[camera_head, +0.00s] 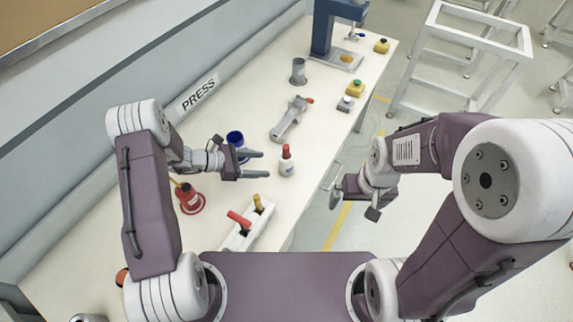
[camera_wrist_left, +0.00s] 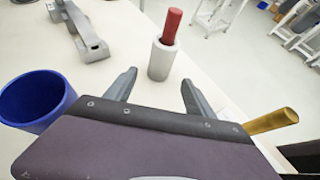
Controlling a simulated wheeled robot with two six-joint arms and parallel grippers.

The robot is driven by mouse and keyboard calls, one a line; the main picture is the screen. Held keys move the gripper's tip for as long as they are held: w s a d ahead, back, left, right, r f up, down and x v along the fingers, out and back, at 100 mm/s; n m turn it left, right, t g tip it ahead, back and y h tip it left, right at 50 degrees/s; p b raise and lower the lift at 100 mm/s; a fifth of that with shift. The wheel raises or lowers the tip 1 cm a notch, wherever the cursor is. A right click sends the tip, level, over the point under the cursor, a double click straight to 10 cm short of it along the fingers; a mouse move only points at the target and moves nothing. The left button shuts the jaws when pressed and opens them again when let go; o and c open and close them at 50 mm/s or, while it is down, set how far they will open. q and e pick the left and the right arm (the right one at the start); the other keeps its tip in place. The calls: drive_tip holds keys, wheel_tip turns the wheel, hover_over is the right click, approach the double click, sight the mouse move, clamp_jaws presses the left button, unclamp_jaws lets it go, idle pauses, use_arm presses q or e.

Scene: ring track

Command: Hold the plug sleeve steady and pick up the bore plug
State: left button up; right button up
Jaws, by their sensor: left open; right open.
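The plug sleeve (camera_head: 287,168) is a pale upright cylinder on the bench, with the red bore plug (camera_head: 286,151) standing in its top. In the left wrist view the sleeve (camera_wrist_left: 161,60) and the red plug (camera_wrist_left: 171,26) are just beyond the fingertips. My left gripper (camera_head: 266,165) is open and empty, its two fingers pointing toward the sleeve from the left with a gap between. It also shows at the bottom of the left wrist view (camera_wrist_left: 158,79). My right gripper (camera_head: 354,203) is open and empty, out past the bench's right edge. How deep the plug sits is hidden.
A blue cup (camera_head: 236,138) stands just behind my left gripper. A white rack (camera_head: 235,241) with red and yellow handles lies nearer me. A grey tool (camera_head: 290,120) lies beyond the sleeve. A red-based item (camera_head: 191,203) stands left; a blue press (camera_head: 324,35) is far back.

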sight(280, 172)
use_arm(q)
drive_tip(key=b+x, duration=0.4)
drive_tip(key=x, duration=0.4)
drive_tip(key=shift+d+f, duration=0.15)
drive_tip(key=shift+f, duration=0.1)
drive_tip(key=shift+w+d+f, duration=0.1)
drive_tip(key=shift+w+d, duration=0.05)
drive_tip(key=shift+d, duration=0.45)
